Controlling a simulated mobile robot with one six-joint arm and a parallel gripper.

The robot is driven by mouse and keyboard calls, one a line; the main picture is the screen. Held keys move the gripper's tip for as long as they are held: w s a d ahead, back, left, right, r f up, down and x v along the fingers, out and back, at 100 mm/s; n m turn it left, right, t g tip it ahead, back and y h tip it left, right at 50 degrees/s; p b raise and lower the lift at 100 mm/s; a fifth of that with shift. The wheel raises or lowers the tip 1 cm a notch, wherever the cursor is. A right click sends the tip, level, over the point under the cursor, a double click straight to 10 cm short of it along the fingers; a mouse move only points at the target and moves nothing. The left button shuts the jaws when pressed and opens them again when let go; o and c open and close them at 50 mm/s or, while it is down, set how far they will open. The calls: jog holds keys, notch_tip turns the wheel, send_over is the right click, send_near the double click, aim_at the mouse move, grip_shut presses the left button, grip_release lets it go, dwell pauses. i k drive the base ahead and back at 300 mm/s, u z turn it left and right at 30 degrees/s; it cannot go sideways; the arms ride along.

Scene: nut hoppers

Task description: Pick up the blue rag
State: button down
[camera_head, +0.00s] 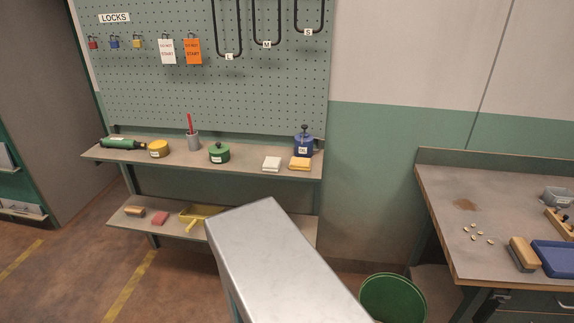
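I see no blue rag in this view. Two folded cloths lie side by side on the upper shelf (235,165) of the pegboard bench: a cream one (271,163) and an orange one (300,163). A blue canister (303,146) with a black knob stands just behind the orange cloth. My gripper is not in view. The right part of the lower shelf is hidden.
The upper shelf also holds a green tin (219,153), a yellow tin (158,149) and a grey cup (193,141). A yellow dustpan (197,214) lies below. A green bin (393,298) stands beside the right workbench (435,190), which holds a blue tray (556,258).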

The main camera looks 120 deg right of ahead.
aim_at(296, 163)
jog(key=u, duration=0.75)
jog(key=k, duration=0.15)
jog(key=z, duration=2.95)
jog(key=k, duration=0.25)
jog(key=z, duration=2.4)
